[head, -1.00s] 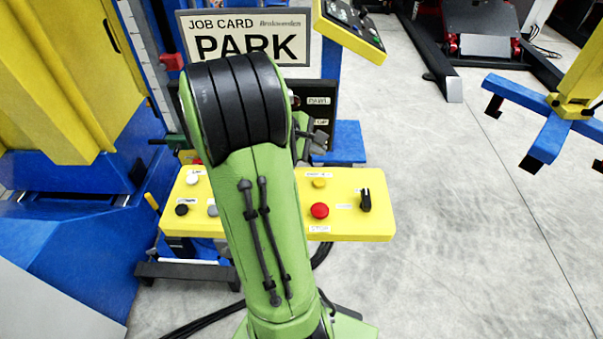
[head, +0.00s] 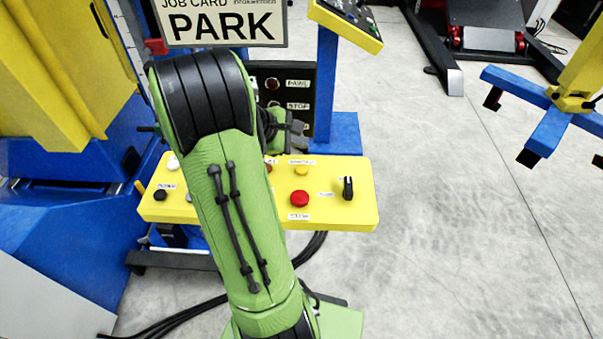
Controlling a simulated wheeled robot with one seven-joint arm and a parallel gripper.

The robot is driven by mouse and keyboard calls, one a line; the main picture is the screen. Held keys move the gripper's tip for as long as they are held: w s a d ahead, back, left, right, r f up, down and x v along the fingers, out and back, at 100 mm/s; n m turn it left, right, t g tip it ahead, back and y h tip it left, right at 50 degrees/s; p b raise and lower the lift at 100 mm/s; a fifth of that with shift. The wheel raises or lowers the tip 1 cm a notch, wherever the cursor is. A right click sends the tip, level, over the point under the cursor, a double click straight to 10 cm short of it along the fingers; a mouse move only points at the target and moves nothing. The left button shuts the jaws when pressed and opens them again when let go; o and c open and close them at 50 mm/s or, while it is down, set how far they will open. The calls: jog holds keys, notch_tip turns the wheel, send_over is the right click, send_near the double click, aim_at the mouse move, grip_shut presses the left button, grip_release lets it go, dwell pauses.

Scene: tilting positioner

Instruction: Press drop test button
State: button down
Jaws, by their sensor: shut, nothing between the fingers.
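A yellow control panel (head: 345,215) stands in front of me with several buttons and small labels. A small yellow button (head: 301,170) sits near its far edge, with a label above it too small to read surely. A large red button (head: 299,199) is just in front of it, and a black selector knob (head: 348,188) is to the right. I cannot tell which button is the drop test one. My gripper (head: 297,127) shows partly past my green arm, beyond the panel's far edge in the picture, shut and empty. My arm hides the panel's middle-left part.
A black board (head: 297,85) with labels PAWL and STOP stands behind the panel, below the PARK job card (head: 225,22). A black button (head: 160,195) is at the panel's left end. Blue and yellow machinery fills the left.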

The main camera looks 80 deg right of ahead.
aim_at(299, 171)
notch_tip(299, 171, down, 6)
jog(key=b, duration=0.4)
jog(key=shift+r, duration=0.2)
jog(key=shift+f, duration=0.2)
dwell(1.3)
jog(key=shift+f, duration=0.4)
jog(key=shift+f+b, duration=0.3)
jog(key=shift+f, duration=0.15)
dwell(0.4)
jog(key=shift+r, duration=0.1)
jog(key=shift+r+p, duration=0.75)
jog(key=shift+p, duration=0.25)
jog(key=shift+r, duration=0.15)
